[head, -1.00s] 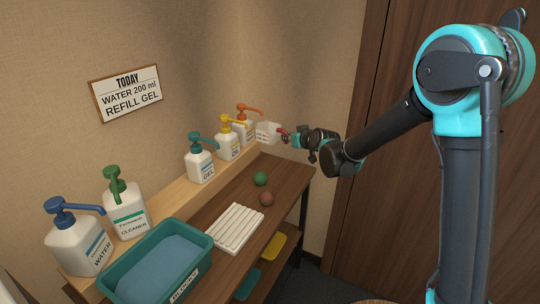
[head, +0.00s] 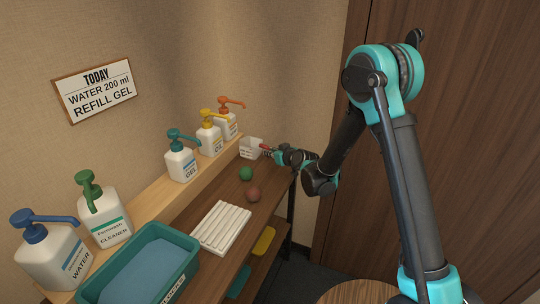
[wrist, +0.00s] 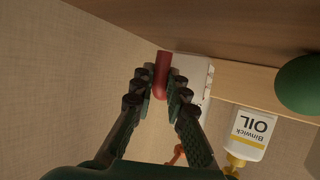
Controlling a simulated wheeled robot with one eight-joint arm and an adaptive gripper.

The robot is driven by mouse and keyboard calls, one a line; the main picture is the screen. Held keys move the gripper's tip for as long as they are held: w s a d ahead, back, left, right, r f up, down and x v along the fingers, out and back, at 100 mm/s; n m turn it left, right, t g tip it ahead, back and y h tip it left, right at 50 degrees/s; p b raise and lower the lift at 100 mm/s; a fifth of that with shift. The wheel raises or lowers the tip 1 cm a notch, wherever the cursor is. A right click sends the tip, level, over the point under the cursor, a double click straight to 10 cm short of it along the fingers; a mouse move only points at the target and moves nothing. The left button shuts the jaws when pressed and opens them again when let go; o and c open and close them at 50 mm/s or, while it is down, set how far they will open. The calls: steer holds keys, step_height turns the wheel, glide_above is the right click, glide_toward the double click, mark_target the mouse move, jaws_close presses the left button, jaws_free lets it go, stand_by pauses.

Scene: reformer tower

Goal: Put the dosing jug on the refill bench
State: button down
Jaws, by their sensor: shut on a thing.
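The dosing jug is a small white vessel (head: 251,148) with a red handle, at the far end of the wooden bench in the head view. My gripper (head: 270,150) is shut on its red handle, which shows between the fingers in the wrist view (wrist: 161,76). The jug's white side (wrist: 201,90) is partly hidden behind the right finger there. I cannot tell whether the jug touches the bench top. The dark wooden bench (head: 200,258) runs along the wall; I take it as the refill bench, though no label names it.
A raised ledge holds WATER (head: 50,252), CLEANER (head: 104,215), GEL (head: 181,163), OIL (head: 210,138) and orange-topped (head: 227,122) bottles. A teal tray (head: 190,262), white ribbed rack (head: 222,228), green ball (head: 246,174) and brown ball (head: 253,195) occupy the bench. A round table (head: 360,292) stands lower right.

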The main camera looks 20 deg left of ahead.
steer(key=shift+f, duration=0.6)
steer(key=c, duration=1.5)
jaws_free()
steer(key=shift+f, duration=0.1)
